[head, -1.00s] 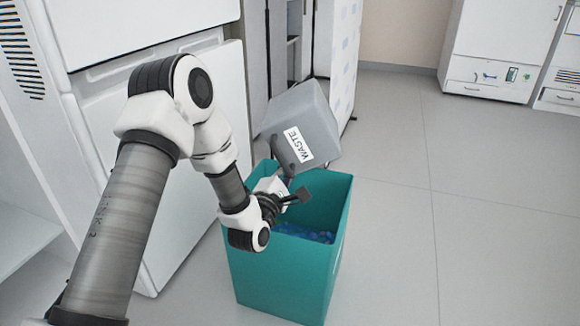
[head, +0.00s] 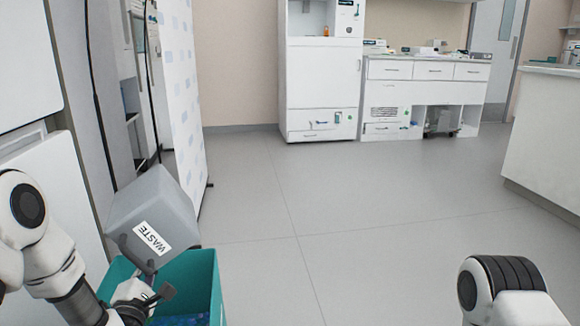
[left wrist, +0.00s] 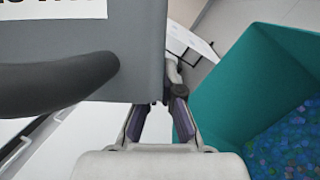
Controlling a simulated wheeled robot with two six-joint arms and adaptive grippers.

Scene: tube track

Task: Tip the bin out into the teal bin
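The grey waste bin (head: 163,197), with a white WASTE label and a dark handle, hangs tilted in the air above the back of the teal bin (head: 205,278). My left gripper (head: 152,287) is at its lower side, over the teal bin, and appears to hold it. In the left wrist view the waste bin (left wrist: 140,50) hides the fingertips, so the exact grip point cannot be seen. The inside of the waste bin is hidden. Blue bits (left wrist: 290,145) lie in the teal bin. My right gripper is out of view; only part of that arm shows.
A white cabinet (head: 50,195) stands close by my left arm, and a patterned white panel (head: 182,100) stands behind the bins. White cabinets (head: 322,85) line the far wall. A counter (head: 545,140) is at the right. The middle floor is clear.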

